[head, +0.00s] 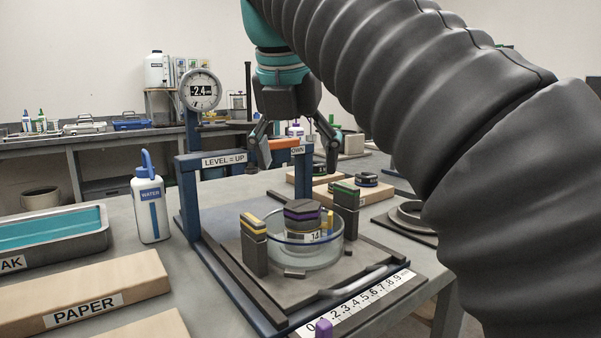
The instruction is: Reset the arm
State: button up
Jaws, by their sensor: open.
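My gripper (299,158) hangs from the teal and black wrist at upper centre. Its fingers point down and are spread wide, with nothing seen held between them. It is beside or behind the crossbar of a blue frame (188,205), near an orange patch on the bar; I cannot tell whether they touch. The bar carries a "LEVEL = UP" label and another partly hidden label ending in "OWN". My arm, in a ribbed dark sleeve, covers the right side of the view.
A dial (201,90) reading about -2.4 stands on the frame. Below is a glass dish (318,256) with stacked pieces, between dark posts. A water bottle (150,208), teal-filled tray (104,222) and paper package (85,290) are left. A ring (408,219) lies right.

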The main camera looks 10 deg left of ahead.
jog(key=d+f+m, duration=0.4)
jog(key=d+m, duration=0.1)
jog(key=d+f+m, duration=0.4)
jog(key=d+m, duration=0.2)
jog(key=s+d+f+m, duration=0.1)
jog(key=d+f+m, duration=0.3)
jog(key=d+m, duration=0.1)
jog(key=shift+d+f+m, duration=0.15)
jog(key=shift+d+m, duration=0.1)
jog(key=shift+m, duration=0.25)
jog(key=s+d+f+m, duration=0.3)
jog(key=f+m, duration=0.3)
jog(key=f, duration=0.1)
jog(key=s+d+f+m, duration=0.4)
jog(key=f+m, duration=0.2)
jog(key=f, duration=0.1)
jog(key=s+d+f+m+t, duration=0.1)
jog(key=s+d+f+m, duration=0.3)
jog(key=f+m, duration=0.3)
jog(key=shift+f, duration=0.55)
